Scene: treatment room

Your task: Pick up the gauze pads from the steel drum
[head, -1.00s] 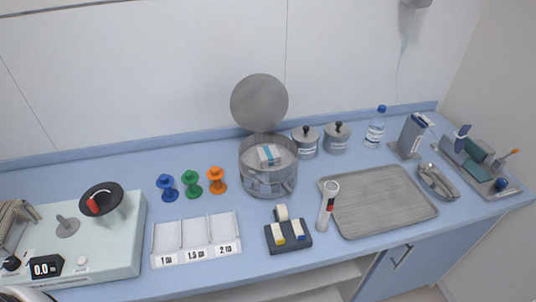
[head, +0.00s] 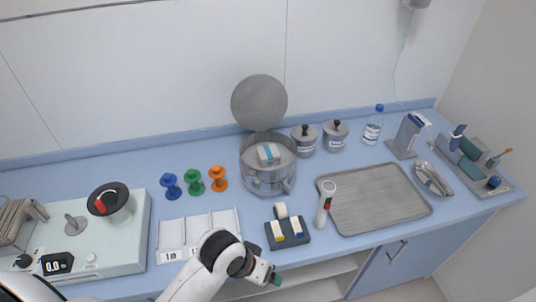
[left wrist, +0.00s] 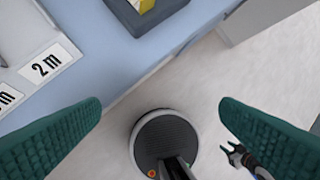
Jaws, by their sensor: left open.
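The steel drum (head: 268,180) stands open on the counter in the head view, its round lid (head: 259,102) raised behind it. The gauze pads (head: 268,154), a white pack with a blue band, lie inside the drum near its top. My left gripper (head: 272,277) is in front of the counter's front edge, well below and apart from the drum. In the left wrist view its two green finger pads (left wrist: 160,130) are wide apart with nothing between them. My right gripper does not clearly show in the head view.
A tape holder (head: 287,232), a penlight-like tool (head: 326,204) and a grey tray (head: 375,198) lie in front and right of the drum. Two lidded jars (head: 305,139) stand close to its right. Coloured spools (head: 195,181) and a labelled three-slot tray (head: 198,232) are on the left.

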